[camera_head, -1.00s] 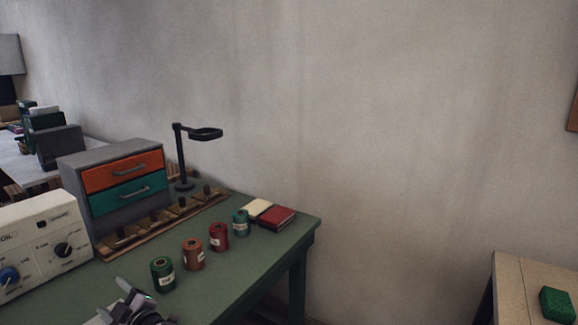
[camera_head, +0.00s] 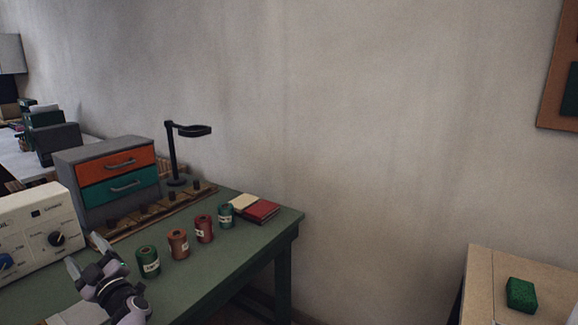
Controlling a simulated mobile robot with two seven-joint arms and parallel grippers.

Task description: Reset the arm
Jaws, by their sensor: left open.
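My left gripper (camera_head: 86,254) is in the lower left of the head view, above the green table (camera_head: 222,277). Its two fingers are apart and nothing shows between them. It is in front of the white control box and left of the nearest green thread spool (camera_head: 148,261), apart from it as far as I can tell. My right gripper is not in view.
A brown spool (camera_head: 178,244), a red spool (camera_head: 204,229) and a teal spool (camera_head: 226,215) stand in a row. A white control box (camera_head: 38,228) stands left. A tan table (camera_head: 480,285) holds a green block (camera_head: 521,295).

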